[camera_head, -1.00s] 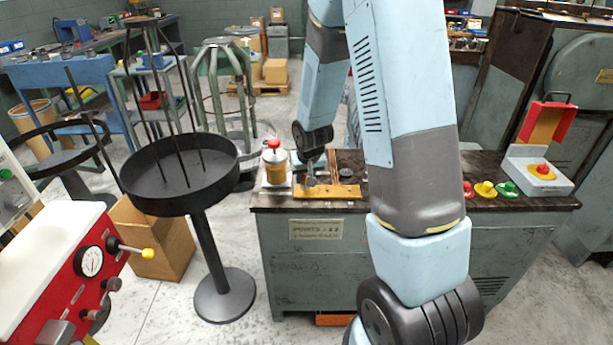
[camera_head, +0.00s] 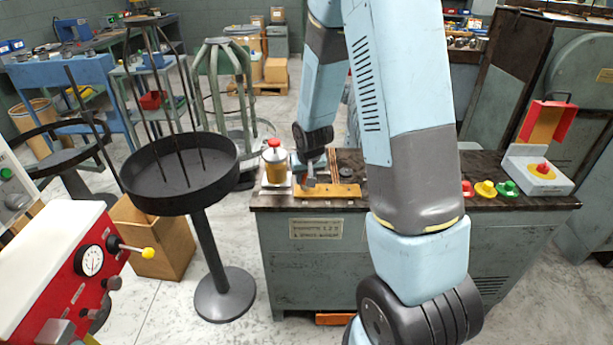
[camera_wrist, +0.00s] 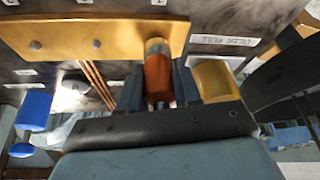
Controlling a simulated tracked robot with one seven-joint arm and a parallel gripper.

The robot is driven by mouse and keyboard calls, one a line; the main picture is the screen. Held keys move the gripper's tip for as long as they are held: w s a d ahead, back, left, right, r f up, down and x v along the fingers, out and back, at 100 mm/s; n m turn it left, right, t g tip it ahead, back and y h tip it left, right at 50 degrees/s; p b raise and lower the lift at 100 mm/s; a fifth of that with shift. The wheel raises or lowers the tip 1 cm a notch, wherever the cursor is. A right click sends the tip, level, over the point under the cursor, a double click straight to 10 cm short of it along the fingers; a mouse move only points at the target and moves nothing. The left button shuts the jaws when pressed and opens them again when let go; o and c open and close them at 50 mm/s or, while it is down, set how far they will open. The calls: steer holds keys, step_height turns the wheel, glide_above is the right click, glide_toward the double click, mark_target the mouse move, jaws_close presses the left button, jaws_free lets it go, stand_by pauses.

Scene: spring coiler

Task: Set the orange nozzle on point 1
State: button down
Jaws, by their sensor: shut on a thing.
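My gripper (camera_wrist: 160,88) is shut on the orange nozzle (camera_wrist: 158,76), whose rounded, paler end overlaps the edge of a yellow-orange bar (camera_wrist: 100,38) in the wrist view. I cannot tell whether the nozzle touches the bar. In the head view my gripper (camera_head: 309,181) points down over the left part of this bar (camera_head: 335,191) on the bench; the nozzle is too small to make out there. The bar carries dark bolt heads. Small white labels lie around it, and I cannot tell which one marks point 1.
A yellow cup (camera_wrist: 215,80) is close beside the right finger. A jar with a red knob (camera_head: 275,160) stands at the bench's left end. Copper-coloured rods (camera_wrist: 97,84) lie left of the nozzle. Red, yellow (camera_head: 485,189) and green pieces sit farther right along the bench.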

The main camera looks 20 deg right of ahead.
steer(key=shift+f, duration=0.3)
steer(key=c, duration=0.7)
jaws_free()
steer(key=shift+w+r+v, duration=0.3)
steer(key=shift+w+v, duration=0.45)
steer(key=shift+v, duration=3.55)
steer(key=shift+w+r+v, duration=0.3)
steer(key=shift+w+v, duration=0.45)
steer(key=shift+v, duration=3.55)
steer(key=shift+w+r+v, duration=0.3)
steer(key=shift+w+v, duration=0.45)
steer(key=shift+v, duration=3.55)
steer(key=shift+s, duration=0.1)
